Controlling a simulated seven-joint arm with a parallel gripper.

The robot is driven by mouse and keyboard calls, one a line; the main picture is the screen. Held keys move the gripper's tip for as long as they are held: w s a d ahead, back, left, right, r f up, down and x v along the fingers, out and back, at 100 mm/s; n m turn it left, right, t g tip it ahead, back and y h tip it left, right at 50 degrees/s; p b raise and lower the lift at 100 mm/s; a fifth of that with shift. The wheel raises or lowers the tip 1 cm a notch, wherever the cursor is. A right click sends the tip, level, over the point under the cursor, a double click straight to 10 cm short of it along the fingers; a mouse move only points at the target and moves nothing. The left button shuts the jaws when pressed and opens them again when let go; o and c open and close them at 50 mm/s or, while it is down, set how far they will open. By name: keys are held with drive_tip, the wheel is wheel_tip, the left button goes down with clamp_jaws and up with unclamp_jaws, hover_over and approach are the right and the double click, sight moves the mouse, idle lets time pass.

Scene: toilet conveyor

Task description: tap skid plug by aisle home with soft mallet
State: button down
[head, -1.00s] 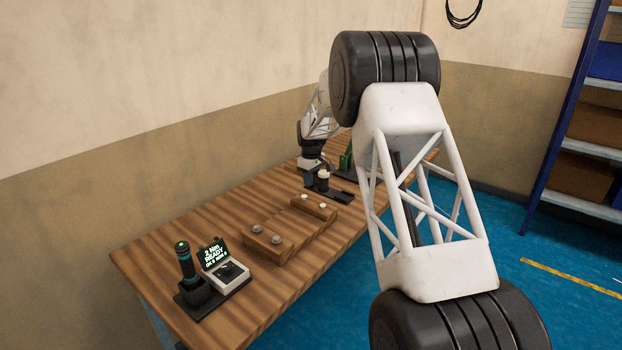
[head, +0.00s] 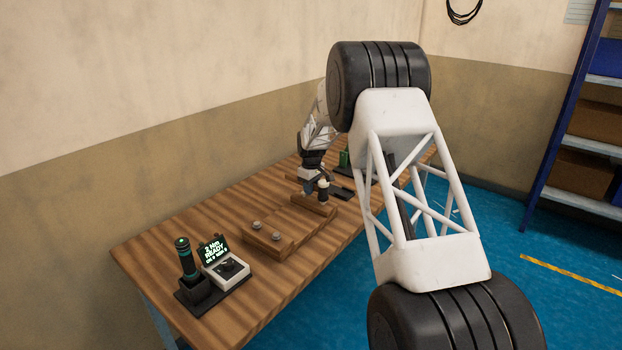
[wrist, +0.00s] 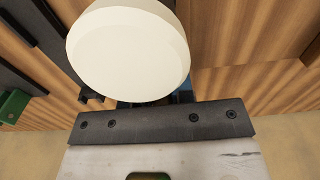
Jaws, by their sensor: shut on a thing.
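My gripper (head: 309,183) is shut on the soft mallet (head: 322,184), at the far wooden block of the skid. In the wrist view the mallet's round, cream-white face (wrist: 128,52) fills the upper middle, just beyond the dark jaw plate. It hides the jaw tips and whatever lies beneath it. The skid (head: 285,231) lies on the bench with a raised block at each end. Its near block carries two grey plugs, one on the left (head: 257,223) and one on the right (head: 276,234). The far block's plugs are hidden by the mallet and gripper; contact cannot be told.
A dark base at the bench's near end holds a black and teal driver (head: 187,260) and a unit with a lit READY display (head: 213,247). Dark holders and a green item (head: 344,158) stand at the far end. A blue shelf rack (head: 560,120) stands right, across the floor.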

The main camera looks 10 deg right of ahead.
drive_tip(key=shift+r, duration=2.2)
drive_tip(key=shift+r, duration=1.7)
drive_tip(key=shift+f, duration=1.3)
drive_tip(key=shift+f, duration=0.25)
